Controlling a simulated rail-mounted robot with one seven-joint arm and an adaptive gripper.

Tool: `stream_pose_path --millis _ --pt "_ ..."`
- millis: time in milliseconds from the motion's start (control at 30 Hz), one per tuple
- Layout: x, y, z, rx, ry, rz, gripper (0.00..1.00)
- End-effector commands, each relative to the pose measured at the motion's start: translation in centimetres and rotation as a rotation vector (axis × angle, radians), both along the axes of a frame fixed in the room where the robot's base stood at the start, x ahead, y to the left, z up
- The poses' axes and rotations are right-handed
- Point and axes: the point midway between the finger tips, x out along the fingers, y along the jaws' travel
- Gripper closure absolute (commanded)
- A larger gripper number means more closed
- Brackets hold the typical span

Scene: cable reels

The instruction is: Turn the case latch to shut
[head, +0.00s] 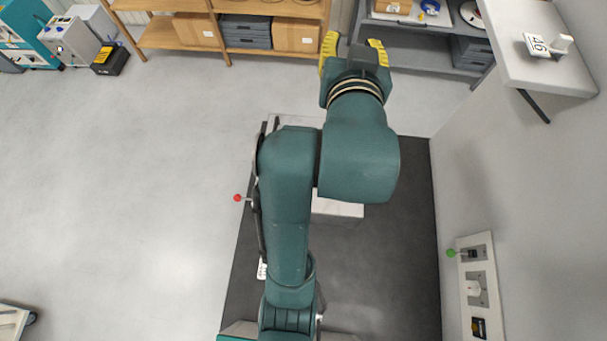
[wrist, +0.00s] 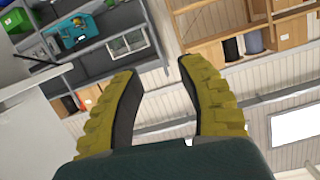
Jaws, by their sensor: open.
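My gripper (head: 353,46) points toward the back shelves in the head view, with its two yellow fingers spread. In the wrist view my gripper (wrist: 156,74) is open with nothing between the fingers. I cannot pick out the case latch with certainty in either view. A pale box (head: 338,209) stands on the dark floor area, mostly hidden behind my arm. A red-knobbed lever (head: 240,198) sticks out to the left of my arm. My gripper is well apart from both.
A wall panel (head: 477,244) at the right carries a green-knobbed lever (head: 451,253) and other fittings. A white shelf (head: 545,75) juts out at the upper right. Wooden shelving (head: 160,38) lines the back. A black-and-yellow box (head: 110,60) stands at the upper left. The left floor is mostly clear.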

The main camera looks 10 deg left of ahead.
Motion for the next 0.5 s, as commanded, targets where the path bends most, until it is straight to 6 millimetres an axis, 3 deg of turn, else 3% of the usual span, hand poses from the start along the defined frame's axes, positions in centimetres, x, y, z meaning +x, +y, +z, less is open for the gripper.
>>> stream_pose_path --millis 33,100,200,333,400,500 --pt "1.9 2.4 -5.7 0.0 0.142 0.031 0.61" --pt "3.3 5.1 -11.5 -0.006 0.342 0.058 0.61" --pt "3.2 8.8 -19.3 -0.033 0.628 0.085 0.61" --pt "0.4 12.4 -26.8 -0.096 0.965 0.095 0.61" --pt "-1.5 13.6 -29.3 -0.131 1.107 0.09 0.61" --pt "-3.6 14.4 -31.1 -0.174 1.243 0.081 0.61"
